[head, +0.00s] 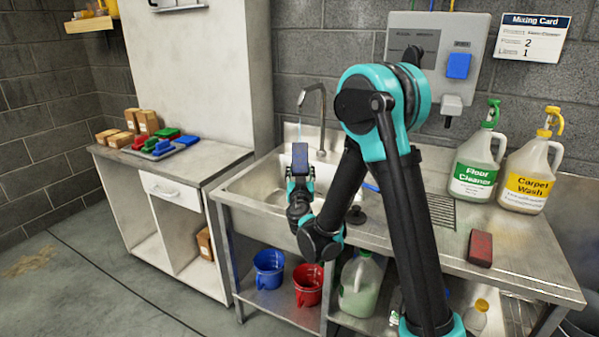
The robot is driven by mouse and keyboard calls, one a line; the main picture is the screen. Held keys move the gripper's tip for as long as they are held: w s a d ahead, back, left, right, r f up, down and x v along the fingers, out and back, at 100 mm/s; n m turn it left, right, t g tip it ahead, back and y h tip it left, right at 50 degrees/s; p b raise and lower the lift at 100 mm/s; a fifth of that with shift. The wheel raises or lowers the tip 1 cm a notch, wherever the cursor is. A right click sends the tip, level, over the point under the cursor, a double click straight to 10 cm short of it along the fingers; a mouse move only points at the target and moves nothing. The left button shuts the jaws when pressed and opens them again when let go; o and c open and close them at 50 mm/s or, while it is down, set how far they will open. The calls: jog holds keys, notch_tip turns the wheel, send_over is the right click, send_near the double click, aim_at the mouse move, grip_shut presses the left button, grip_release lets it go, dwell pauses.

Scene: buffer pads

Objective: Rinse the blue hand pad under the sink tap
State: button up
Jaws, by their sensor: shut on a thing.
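My gripper (300,173) is over the sink basin (262,190) and is shut on a dark, bluish rectangular pad (300,154), which I take to be the blue hand pad. The pad is upright, with a flat face toward the camera. The tap (319,98) arches above and behind it, with its spout end over the pad. A faint pale streak under the spout looks like running water. I cannot tell whether it touches the pad. The fingertips are small and partly hidden by the pad.
A grey tray (184,143) with red, green and blue pads sits on the left cabinet beside small boxes. A dark red block (480,248) lies on the right counter, near the Floor Cleaner (474,168) and Carpet Wash (526,176) jugs. Blue (269,270) and red (309,285) buckets stand below.

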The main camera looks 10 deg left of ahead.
jog(key=shift+w+a, duration=0.2)
jog(key=shift+w, duration=1.65)
jog(key=shift+w+a, duration=0.25)
jog(key=shift+w, duration=1.6)
jog(key=shift+w+a, duration=0.2)
jog(key=shift+w, duration=1.65)
jog(key=shift+s+d, duration=0.25)
jog(key=shift+s, duration=1.65)
jog(key=shift+s+d, duration=0.2)
jog(key=shift+s, duration=1.7)
jog(key=shift+s+d, duration=0.25)
jog(key=shift+s, duration=1.65)
